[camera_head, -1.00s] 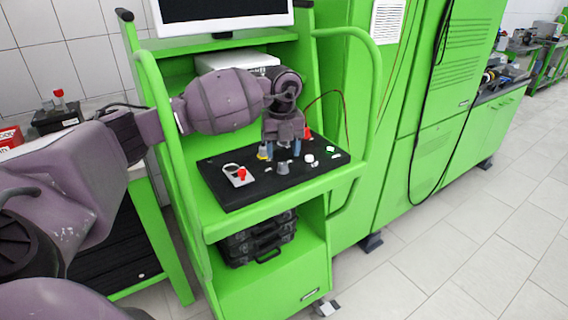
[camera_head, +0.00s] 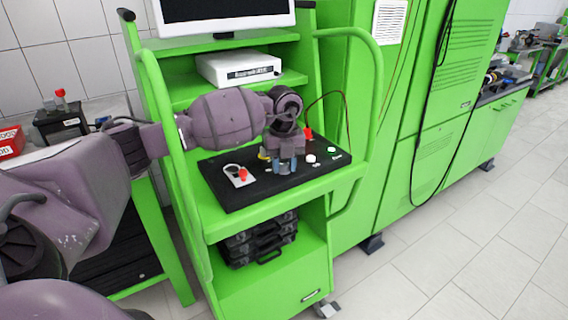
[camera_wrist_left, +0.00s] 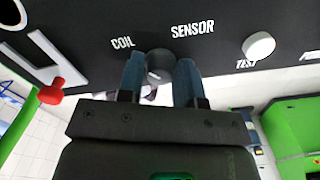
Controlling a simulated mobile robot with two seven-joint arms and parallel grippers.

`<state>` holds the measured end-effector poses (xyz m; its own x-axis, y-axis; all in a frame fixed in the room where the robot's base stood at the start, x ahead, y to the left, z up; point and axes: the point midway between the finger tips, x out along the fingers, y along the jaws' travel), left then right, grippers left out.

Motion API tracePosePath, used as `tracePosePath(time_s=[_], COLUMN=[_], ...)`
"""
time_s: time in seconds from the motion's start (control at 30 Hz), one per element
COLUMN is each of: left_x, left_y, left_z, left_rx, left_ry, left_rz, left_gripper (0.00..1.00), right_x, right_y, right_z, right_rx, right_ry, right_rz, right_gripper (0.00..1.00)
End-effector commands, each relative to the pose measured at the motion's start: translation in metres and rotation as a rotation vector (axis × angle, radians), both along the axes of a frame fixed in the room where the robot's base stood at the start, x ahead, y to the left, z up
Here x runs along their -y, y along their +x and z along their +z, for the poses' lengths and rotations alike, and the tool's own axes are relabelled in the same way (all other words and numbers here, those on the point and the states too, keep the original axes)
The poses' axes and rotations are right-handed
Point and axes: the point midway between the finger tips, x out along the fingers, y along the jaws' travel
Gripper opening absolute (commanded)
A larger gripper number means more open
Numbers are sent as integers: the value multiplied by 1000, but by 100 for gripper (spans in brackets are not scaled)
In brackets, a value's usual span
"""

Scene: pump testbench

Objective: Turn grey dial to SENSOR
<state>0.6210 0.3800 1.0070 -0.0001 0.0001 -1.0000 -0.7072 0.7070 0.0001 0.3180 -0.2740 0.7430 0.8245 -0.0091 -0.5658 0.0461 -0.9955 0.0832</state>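My left gripper (camera_wrist_left: 160,75) has one blue finger on each side of the dial. I cannot tell whether the fingers touch it. The dial's pointer is not readable. In the head view my left gripper (camera_head: 284,165) is low over the panel and hides the dial. My right gripper is not in view.
A red knob (camera_head: 242,174) on a light plate is left of the gripper. White knobs (camera_head: 310,158) are to its right. A red part (camera_head: 308,133) with a cable stands behind. A white box (camera_head: 238,69) is on the shelf above. Green rails flank the bench.

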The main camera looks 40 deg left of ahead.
Motion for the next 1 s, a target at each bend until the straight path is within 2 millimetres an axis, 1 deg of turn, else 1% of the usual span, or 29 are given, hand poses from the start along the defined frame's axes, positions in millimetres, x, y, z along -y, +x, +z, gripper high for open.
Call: tracePosePath(time_s=[0.27, 0.47, 0.67, 1.0], left_x=[0, 0, 0, 0], left_y=[0, 0, 0, 0], left_z=[1, 1, 1, 0], left_rx=[0, -1, 1, 0], left_ry=[0, 1, 1, 0], left_rz=[-18, -100, -252, -575], left_gripper=[9, 9, 9, 9], right_x=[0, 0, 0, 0], right_y=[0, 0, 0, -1], right_z=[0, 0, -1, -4], right_rx=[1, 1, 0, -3], right_ry=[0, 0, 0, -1], right_rz=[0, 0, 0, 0], right_gripper=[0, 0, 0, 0])
